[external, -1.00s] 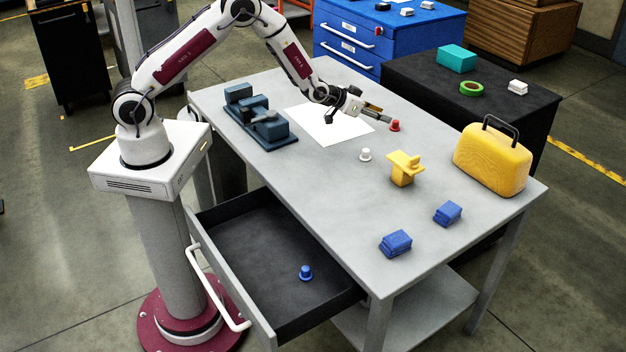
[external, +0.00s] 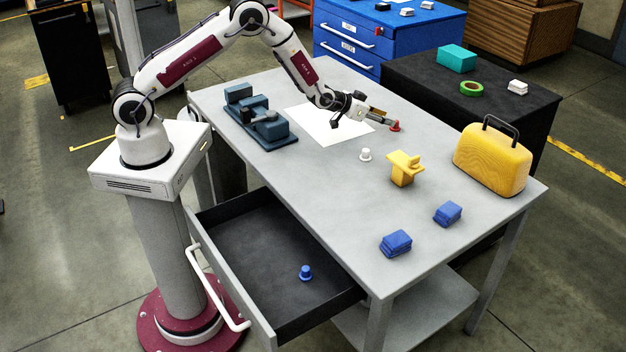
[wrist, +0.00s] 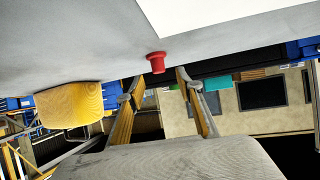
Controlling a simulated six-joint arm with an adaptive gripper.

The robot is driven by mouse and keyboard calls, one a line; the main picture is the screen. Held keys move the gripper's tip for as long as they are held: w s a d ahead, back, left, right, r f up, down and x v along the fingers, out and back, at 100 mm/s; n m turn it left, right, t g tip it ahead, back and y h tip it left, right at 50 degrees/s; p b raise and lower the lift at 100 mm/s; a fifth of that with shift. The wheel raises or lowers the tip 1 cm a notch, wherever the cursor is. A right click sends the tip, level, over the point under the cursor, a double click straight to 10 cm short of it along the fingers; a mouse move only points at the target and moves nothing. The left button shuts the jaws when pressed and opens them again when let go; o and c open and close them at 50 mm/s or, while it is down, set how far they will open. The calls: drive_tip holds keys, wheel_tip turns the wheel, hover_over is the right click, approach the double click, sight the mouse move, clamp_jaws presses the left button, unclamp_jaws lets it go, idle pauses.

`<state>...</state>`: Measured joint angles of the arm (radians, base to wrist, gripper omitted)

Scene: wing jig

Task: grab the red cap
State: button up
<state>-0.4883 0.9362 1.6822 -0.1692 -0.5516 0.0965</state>
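The red cap (external: 395,126) stands on the grey table (external: 330,190) near its far edge, just past the white sheet. It also shows in the wrist view (wrist: 156,62), upside down in the picture. My gripper (external: 386,119) is low over the table, its fingers pointing at the cap. In the wrist view my gripper (wrist: 160,82) is open and empty. The cap appears between the two fingertips, with a gap on each side. I cannot tell how far the cap lies between them in depth.
A white cap (external: 365,155), a yellow part (external: 403,169), a yellow case (external: 491,160) and blue blocks (external: 396,243) stand on the table. A dark vise-like fixture (external: 262,125) is at left. The open drawer (external: 262,245) holds a blue cap (external: 306,273).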

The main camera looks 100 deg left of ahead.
drive_tip(key=shift+w+a+f, duration=0.15)
drive_tip(key=shift+w, duration=0.05)
idle(0.4)
drive_tip(key=shift+x, duration=2.55)
drive_tip(key=shift+w, duration=0.1)
drive_tip(key=c, duration=0.9)
